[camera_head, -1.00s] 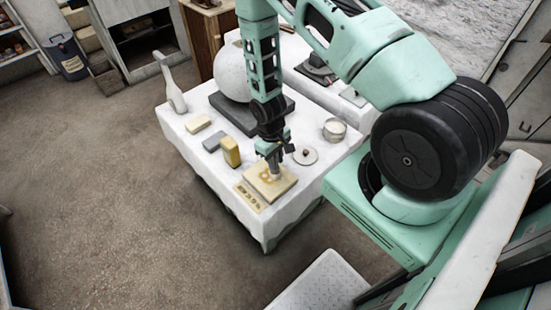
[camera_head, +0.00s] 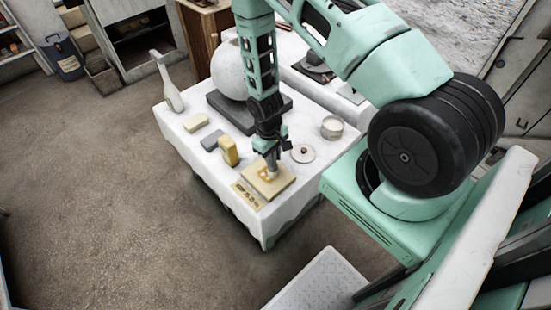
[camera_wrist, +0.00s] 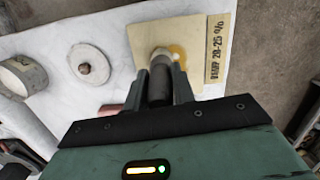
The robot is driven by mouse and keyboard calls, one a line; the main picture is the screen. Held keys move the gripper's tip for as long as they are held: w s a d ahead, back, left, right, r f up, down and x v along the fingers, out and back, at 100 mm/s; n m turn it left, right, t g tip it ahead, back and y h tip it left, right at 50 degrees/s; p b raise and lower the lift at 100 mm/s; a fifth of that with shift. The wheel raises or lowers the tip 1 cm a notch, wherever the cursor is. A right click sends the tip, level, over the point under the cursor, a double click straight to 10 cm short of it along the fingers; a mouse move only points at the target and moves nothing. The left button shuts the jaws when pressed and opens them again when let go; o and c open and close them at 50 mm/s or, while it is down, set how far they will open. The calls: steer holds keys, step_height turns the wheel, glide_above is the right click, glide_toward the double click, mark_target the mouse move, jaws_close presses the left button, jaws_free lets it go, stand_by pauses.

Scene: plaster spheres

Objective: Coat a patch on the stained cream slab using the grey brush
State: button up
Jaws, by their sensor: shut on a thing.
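The cream slab (camera_head: 282,188) lies near the front edge of the white-covered table. It also shows in the wrist view (camera_wrist: 192,31), with a yellow-brown stain (camera_wrist: 178,55) near its lower middle. My gripper (camera_wrist: 160,88) points down over the slab and is shut on the grey brush (camera_wrist: 161,72). In the head view my gripper (camera_head: 271,155) stands above the slab's middle. The fingers hide part of the brush.
A lettered strip (camera_wrist: 217,48) lies beside the slab. A round lid-like disc (camera_head: 303,153) and a tin (camera_head: 332,127) are to the right. A yellow block (camera_head: 229,151), grey block (camera_head: 212,139) and cream block (camera_head: 195,122) are left. A large sphere (camera_head: 229,72) stands behind.

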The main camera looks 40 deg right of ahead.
steer(key=shift+w, duration=0.7)
steer(key=shift+s, duration=0.15)
steer(key=shift+s, duration=1.45)
steer(key=shift+w, duration=0.1)
steer(key=shift+w, duration=1.45)
